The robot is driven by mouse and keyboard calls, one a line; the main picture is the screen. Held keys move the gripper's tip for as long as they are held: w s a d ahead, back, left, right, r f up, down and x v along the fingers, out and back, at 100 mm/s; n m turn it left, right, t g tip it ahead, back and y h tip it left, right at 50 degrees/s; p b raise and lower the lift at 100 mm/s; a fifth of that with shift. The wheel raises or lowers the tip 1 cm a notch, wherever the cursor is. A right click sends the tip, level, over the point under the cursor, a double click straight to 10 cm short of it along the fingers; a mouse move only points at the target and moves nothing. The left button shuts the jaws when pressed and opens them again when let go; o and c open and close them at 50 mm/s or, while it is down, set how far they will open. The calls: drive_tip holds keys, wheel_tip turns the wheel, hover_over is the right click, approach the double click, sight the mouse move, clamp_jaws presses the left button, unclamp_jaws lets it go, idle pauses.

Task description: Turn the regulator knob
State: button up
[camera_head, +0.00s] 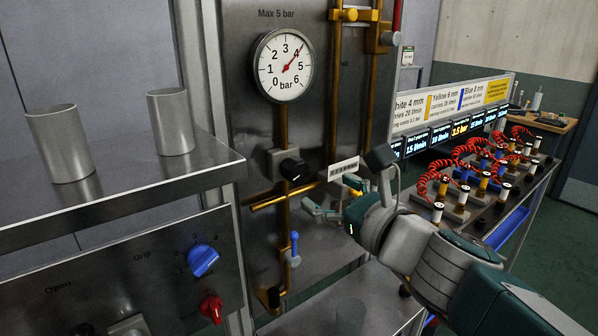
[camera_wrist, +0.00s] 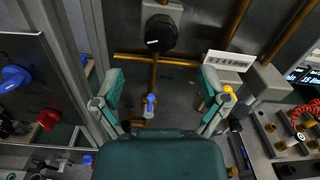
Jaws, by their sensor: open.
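The regulator knob (camera_head: 294,168) is black with a white mark and sits on a grey block on the metal panel, below a round pressure gauge (camera_head: 284,65). The gauge's red needle points a little past 4. In the wrist view the knob (camera_wrist: 160,33) is at the top centre, beyond the fingertips. My gripper (camera_head: 331,196) is to the right of and a little below the knob in the head view, apart from it.
Brass pipes (camera_head: 283,125) run around the knob. A blue-handled valve (camera_head: 294,243) is below it. Two metal cups stand on the left shelf (camera_head: 110,187). Red coiled hoses and fittings (camera_head: 475,160) fill the right bench.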

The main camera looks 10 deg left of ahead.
sight(301, 174)
drive_tip(key=x, duration=0.7)
drive_tip(key=shift+w+a, duration=0.25)
drive_tip(key=shift+a, duration=0.05)
drive_tip(key=shift+c, duration=0.3)
drive_tip(key=c, duration=1.1)
